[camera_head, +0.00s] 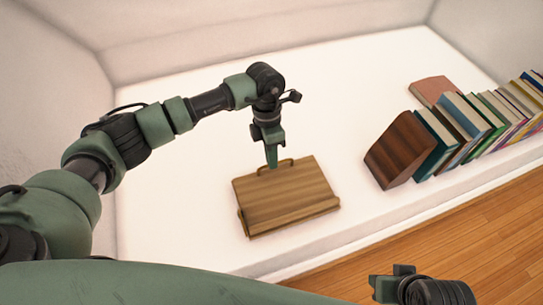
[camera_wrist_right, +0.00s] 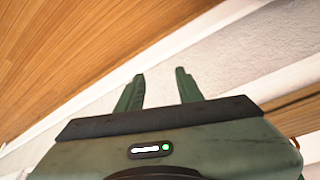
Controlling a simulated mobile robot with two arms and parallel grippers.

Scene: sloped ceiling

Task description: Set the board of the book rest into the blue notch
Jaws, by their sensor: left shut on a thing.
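The wooden book rest (camera_head: 287,200) lies on the white surface in the head view, with a ledge along its front edge and a looped handle at its back edge. My left gripper (camera_head: 271,162) points down at this back edge, shut on the handle of the board. Its fingers hide part of the handle. How far the board is tilted is hard to tell, and the blue notch cannot be made out. My right gripper (camera_wrist_right: 159,76) is open and empty in the right wrist view, above the wood floor and the white edge.
A leaning row of books (camera_head: 470,128) stands to the right of the book rest, with a brown wooden block (camera_head: 399,149) at its near end. A reddish book (camera_head: 431,90) lies behind them. The white surface (camera_head: 170,215) is clear on the left. Its front edge drops to a wood floor (camera_head: 450,250).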

